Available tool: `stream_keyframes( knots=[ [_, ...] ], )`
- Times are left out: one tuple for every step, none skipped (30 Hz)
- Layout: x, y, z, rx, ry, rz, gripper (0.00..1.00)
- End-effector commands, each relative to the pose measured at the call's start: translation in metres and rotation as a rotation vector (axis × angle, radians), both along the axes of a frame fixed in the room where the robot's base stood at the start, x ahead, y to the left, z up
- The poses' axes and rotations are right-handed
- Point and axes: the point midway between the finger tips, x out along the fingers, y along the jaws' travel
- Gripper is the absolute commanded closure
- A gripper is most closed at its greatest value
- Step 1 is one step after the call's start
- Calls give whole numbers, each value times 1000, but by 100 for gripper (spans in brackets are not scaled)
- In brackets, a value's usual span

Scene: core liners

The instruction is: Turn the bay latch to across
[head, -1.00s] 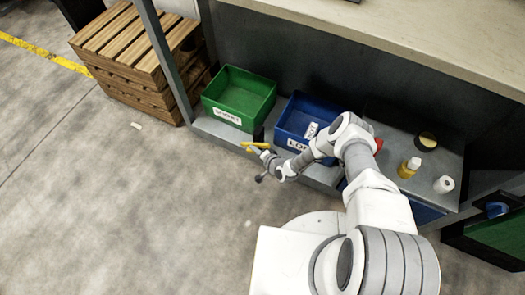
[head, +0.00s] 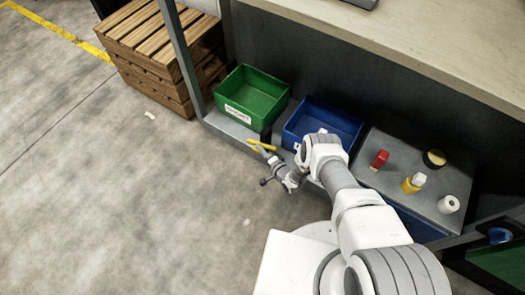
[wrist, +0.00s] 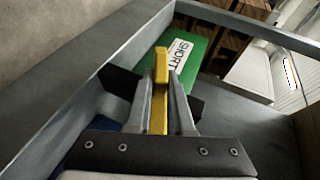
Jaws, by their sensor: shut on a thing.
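The yellow bay latch (head: 262,145) is at the front edge of the low shelf, in front of the gap between the green bin and the blue bin. In the wrist view the latch (wrist: 160,88) is a yellow bar between my fingers, at a slant to the shelf's front rail. My gripper (wrist: 162,105) is shut on it. In the head view my gripper (head: 266,151) is small, and the latch's pivot cannot be made out.
A green bin (head: 250,95) labelled SHORT and a blue bin (head: 325,118) stand on the shelf behind. A red item (head: 379,159), a yellow bottle (head: 413,183) and a white roll (head: 448,204) stand to the right. Wooden crates (head: 150,45) are back left.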

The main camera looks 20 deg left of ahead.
Motion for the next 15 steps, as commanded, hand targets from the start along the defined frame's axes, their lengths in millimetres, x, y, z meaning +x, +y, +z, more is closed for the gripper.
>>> stream_keyframes(
  knots=[
    [1,2,1,3,-2,1,100],
    [1,2,1,4,-3,0,100],
    [1,2,1,4,-3,0,100],
    [1,2,1,4,-3,0,100],
    [1,2,1,4,-3,-1,100],
    [1,2,1,4,-3,-1,100],
    [1,2,1,4,-3,-1,100],
    [1,2,1,4,-3,0,100],
    [1,2,1,4,-3,0,100],
    [1,2,1,4,-3,0,78],
    [1,2,1,4,-3,0,73],
    [1,2,1,3,-3,0,66],
    [1,1,1,3,-3,0,60],
    [1,1,1,3,-3,0,55],
    [1,1,1,2,-2,0,50]
  ],
)
